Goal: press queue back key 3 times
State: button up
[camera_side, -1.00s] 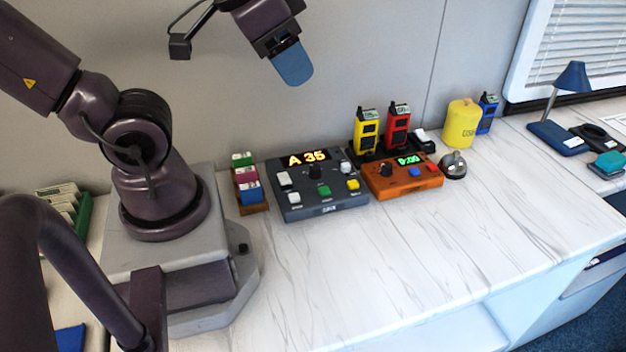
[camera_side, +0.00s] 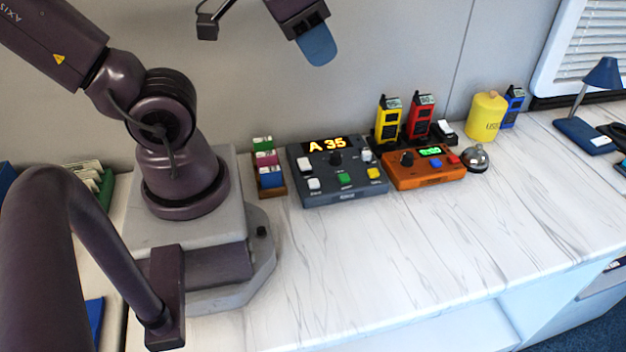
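The queue console is a dark grey box (camera_side: 322,190) on the white marbled counter, with a lit display (camera_side: 328,144) reading "A 35". It has a black knob (camera_side: 336,158), a white key at upper left (camera_side: 305,164), a white key at lower left (camera_side: 314,184), a green key (camera_side: 344,180), a yellow key (camera_side: 374,174) and a pale key at upper right (camera_side: 366,155). The key labels are too small to read, so I cannot tell which is back. My gripper (camera_side: 318,46) hangs well above and behind the console, touching nothing. Only one blue finger surface shows; its opening is hidden.
An orange timer box (camera_side: 425,176) stands right of the console, with yellow (camera_side: 387,120) and red (camera_side: 420,117) radios behind it. A silver bell (camera_side: 475,158) and yellow canister (camera_side: 486,118) are further right. A small rack (camera_side: 270,185) stands left. The front counter is clear.

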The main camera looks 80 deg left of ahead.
grip_shut()
dwell(0.3)
dwell(1.1)
jog(key=w+a+f+n+g+h, duration=0.1)
jog(key=a+f+n+h, duration=0.3)
jog(key=f+n, duration=0.6)
jog(key=w+a+f+n+g+h, duration=0.2)
jog(key=a+f+n+h, duration=0.3)
jog(key=n, duration=1.4)
notch_tip(320, 180, down, 5)
jog(key=shift+a+r+g, duration=0.15)
jog(key=shift+a+g, duration=0.15)
jog(key=shift+a, duration=0.4)
